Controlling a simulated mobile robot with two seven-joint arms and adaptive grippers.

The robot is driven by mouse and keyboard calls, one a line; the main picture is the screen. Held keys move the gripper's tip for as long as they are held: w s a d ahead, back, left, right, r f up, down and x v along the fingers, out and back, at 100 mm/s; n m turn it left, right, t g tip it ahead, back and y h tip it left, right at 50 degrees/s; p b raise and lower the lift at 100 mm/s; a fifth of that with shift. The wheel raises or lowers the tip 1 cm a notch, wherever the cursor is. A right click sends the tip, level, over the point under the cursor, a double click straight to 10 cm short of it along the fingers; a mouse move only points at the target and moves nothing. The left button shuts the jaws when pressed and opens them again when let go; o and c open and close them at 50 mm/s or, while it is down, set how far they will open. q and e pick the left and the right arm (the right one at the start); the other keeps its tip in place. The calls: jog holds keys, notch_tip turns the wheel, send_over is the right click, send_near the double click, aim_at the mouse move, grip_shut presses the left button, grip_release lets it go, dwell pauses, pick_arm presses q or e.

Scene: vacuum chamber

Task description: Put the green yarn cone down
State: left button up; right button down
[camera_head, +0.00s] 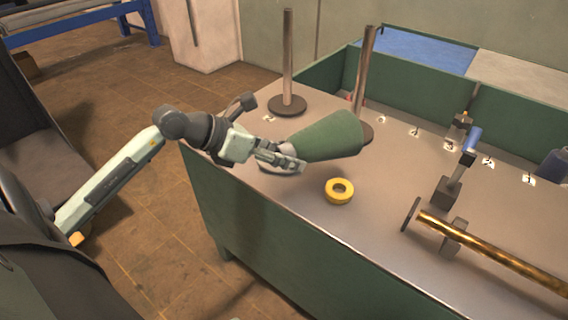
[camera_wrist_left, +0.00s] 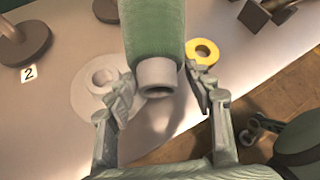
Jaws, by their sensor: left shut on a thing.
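The green yarn cone (camera_head: 326,137) is in my left gripper (camera_head: 292,163), above the near left part of the bench. It is tilted well over, its wide end toward the upper right and its narrow end at the gripper. In the left wrist view, the cone (camera_wrist_left: 152,30) runs up from its pale hollow core end (camera_wrist_left: 156,76), which sits between the two fingers of the gripper (camera_wrist_left: 160,98). I cannot tell whether the cone touches the bench. My right gripper is not in view.
A pale round base (camera_wrist_left: 84,88) lies beside the cone's core end. A yellow ring (camera_head: 339,190) lies near the front edge. Two upright posts (camera_head: 288,60) (camera_head: 364,75) stand behind. A brass rod (camera_head: 490,253) lies at right. Bare bench top (camera_head: 300,208) shows around the ring.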

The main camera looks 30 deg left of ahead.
pick_arm(q)
jog(key=shift+f, duration=1.1)
jog(key=shift+f, duration=0.1)
